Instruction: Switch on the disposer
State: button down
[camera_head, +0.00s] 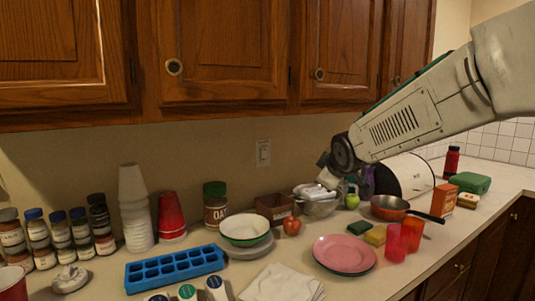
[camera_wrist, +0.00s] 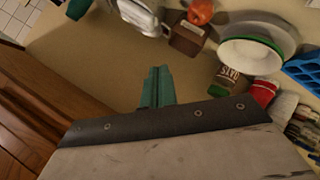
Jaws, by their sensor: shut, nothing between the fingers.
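A pale wall plate (camera_head: 263,152), which looks like a switch plate, is on the backsplash below the wooden cabinets in the head view. It is too small to read its position or any label. I cannot make it out in the wrist view. My gripper's teal fingers (camera_wrist: 157,75) are together and empty in the wrist view, over bare counter or wall. In the head view my arm comes in from the right and its wrist ends to the right of the plate, apart from it. My fingertips are not clear there.
An oats jar (camera_head: 215,204), a brown box (camera_head: 274,208) and a metal container (camera_head: 319,206) stand along the wall below the plate. The wall around the plate is clear.

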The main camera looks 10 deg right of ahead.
aim_at(265, 149)
jog(key=w+a+f+n+t+y, duration=0.1)
jog(key=w+n+t+y, duration=0.2)
jog(key=w, duration=0.9)
jog(key=w+a+f+n+t+y, duration=0.2)
jog(key=w+n+t+y, duration=0.2)
jog(key=w+n, duration=0.5)
jog(key=w, duration=0.3)
jog(key=shift+a+n, duration=0.15)
jog(key=shift+n, duration=0.25)
jog(key=shift+w, duration=0.1)
jog(key=x, duration=1.4)
jog(key=shift+a+r, duration=0.1)
jog(key=shift+r, duration=0.15)
